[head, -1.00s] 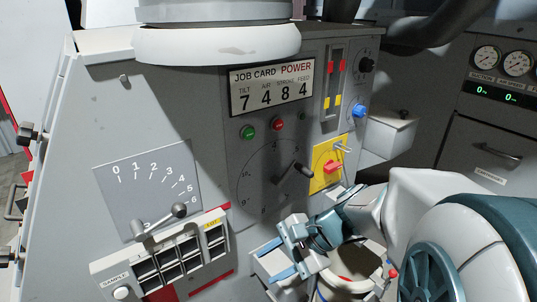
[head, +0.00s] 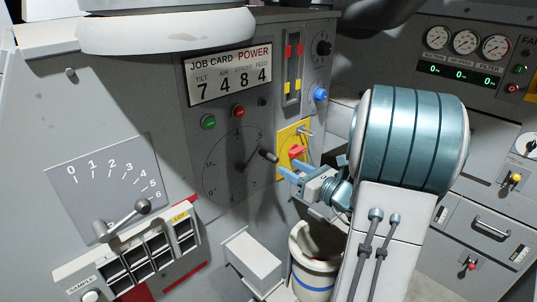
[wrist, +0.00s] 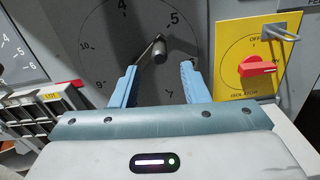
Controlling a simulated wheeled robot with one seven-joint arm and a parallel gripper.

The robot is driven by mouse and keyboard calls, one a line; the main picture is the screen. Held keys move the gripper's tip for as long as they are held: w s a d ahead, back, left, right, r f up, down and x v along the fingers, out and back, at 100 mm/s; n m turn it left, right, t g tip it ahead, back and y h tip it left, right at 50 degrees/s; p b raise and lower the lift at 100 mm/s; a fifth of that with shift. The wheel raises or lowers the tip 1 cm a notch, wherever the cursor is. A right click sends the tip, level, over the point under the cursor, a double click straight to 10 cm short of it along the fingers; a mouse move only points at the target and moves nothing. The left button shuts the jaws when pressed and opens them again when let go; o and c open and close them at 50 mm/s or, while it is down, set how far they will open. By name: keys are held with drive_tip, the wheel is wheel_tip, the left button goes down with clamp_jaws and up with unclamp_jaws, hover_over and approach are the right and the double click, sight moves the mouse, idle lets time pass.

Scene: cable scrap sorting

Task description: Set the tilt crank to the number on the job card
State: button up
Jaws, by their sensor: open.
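The job card (head: 229,77) on the machine front reads tilt 7, air 4, stroke 8, feed 4. Below it is a round dark dial (head: 222,157) with numbers around its rim; 4, 5, 7, 9 and 10 show in the wrist view. My gripper (head: 284,170) is open, just right of the knob. In the wrist view the knob (wrist: 160,51) appears between and beyond my fingertips (wrist: 159,68); contact cannot be told.
A yellow isolator plate with a red switch (head: 297,152) is close beside my gripper. A lever (head: 125,215) stands on a 0-to-6 scale at left, above sample slots (head: 158,247). A grey box (head: 254,259) and a white bin (head: 315,270) are below.

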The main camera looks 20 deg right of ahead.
sight(260, 151)
drive_tip(key=p+x, duration=0.1)
drive_tip(key=x, duration=0.8)
drive_tip(key=shift+w+a, duration=0.15)
drive_tip(key=shift+w, duration=0.2)
clamp_jaws()
